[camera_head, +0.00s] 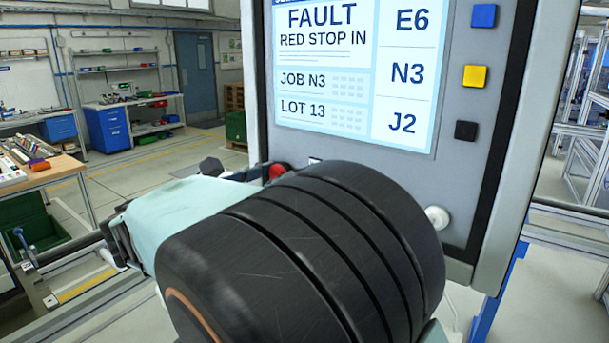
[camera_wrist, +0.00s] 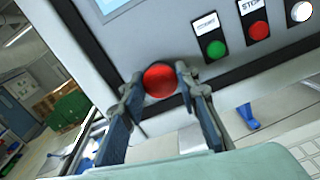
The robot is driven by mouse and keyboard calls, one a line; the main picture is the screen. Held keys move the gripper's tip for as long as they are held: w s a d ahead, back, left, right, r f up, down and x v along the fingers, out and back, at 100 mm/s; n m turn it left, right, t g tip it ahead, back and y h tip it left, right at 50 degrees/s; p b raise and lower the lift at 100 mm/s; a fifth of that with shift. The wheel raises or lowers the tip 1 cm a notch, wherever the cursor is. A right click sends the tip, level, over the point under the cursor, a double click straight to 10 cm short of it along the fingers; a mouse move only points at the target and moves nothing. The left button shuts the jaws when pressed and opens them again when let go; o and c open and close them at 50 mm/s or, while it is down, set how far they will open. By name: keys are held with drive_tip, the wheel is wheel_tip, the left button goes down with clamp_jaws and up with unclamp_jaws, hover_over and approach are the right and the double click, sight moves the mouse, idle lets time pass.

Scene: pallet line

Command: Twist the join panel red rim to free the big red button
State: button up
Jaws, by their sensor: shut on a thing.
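The big red button (camera_wrist: 160,81) sits low on the grey join panel (camera_wrist: 165,35), between the fingertips of my gripper (camera_wrist: 160,76) in the wrist view. The fingers are on either side of it and shut on its edge; the red rim cannot be told apart from the button face. In the head view a piece of the red button (camera_head: 277,171) shows at the panel's lower left, beside a dark finger. My arm hides most of the gripper there. The panel screen (camera_head: 352,70) reads "FAULT RED STOP IN", with "E6", "N3" and "J2" at its right.
A green button (camera_wrist: 216,49), a smaller red button (camera_wrist: 257,31) labelled STOP and a white knob (camera_wrist: 301,11) line the panel to the right. Blue, yellow and black squares mark its right side. A workbench (camera_head: 40,175) stands at left; open floor lies behind.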

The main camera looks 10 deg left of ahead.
drive_tip(key=shift+f+m+b, duration=0.1)
drive_tip(key=shift+m+b, duration=0.2)
drive_tip(key=shift+b, duration=0.1)
drive_tip(key=m+b, duration=0.2)
drive_tip(key=shift+f+m+b, duration=0.15)
drive_tip(key=shift+m+b, duration=0.15)
drive_tip(key=shift+b, duration=0.1)
drive_tip(key=shift+m+b, duration=1.8)
drive_tip(key=shift+m, duration=0.1)
drive_tip(key=shift+r, duration=0.25)
drive_tip(key=o, duration=1.2)
